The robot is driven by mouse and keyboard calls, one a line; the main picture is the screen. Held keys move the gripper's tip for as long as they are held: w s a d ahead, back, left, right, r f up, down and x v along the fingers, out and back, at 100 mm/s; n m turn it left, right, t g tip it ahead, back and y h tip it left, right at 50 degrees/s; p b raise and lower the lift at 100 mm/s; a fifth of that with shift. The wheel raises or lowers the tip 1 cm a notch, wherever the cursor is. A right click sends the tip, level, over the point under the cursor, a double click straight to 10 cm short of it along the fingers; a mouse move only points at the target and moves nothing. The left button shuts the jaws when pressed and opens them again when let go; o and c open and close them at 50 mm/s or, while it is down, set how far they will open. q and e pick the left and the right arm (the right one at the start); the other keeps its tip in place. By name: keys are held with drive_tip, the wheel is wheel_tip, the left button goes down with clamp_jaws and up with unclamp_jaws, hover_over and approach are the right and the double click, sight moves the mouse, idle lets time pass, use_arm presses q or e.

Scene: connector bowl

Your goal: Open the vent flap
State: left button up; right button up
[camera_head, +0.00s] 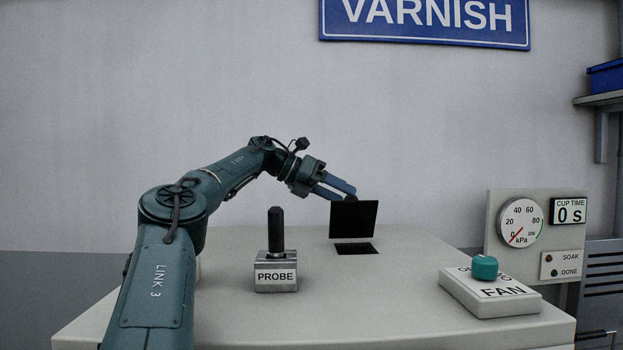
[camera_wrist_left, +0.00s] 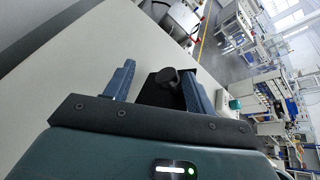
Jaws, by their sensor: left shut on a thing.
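The vent flap (camera_head: 354,219) is a black square plate. It stands about upright in the head view, behind a dark rectangular opening (camera_head: 356,248) in the pale worktop. My left gripper (camera_head: 347,190) reaches over from the left to the flap's top edge, its blue fingers partly behind the plate. In the left wrist view the black flap (camera_wrist_left: 149,92) and its round dark knob (camera_wrist_left: 167,77) show between the fingers. The left gripper is shut on the flap's knob; the exact finger contact is hard to see. My right gripper is in neither view.
A PROBE block (camera_head: 276,272) with a black upright handle stands left of the opening, near my left arm. A FAN switch box (camera_head: 490,290) with a teal knob sits at the right. Behind it stands a gauge panel (camera_head: 497,257). The worktop between them is clear.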

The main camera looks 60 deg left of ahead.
use_arm(q)
drive_tip(key=v, duration=1.2)
drive_tip(key=shift+s+d, duration=0.1)
drive_tip(key=shift+d, duration=0.05)
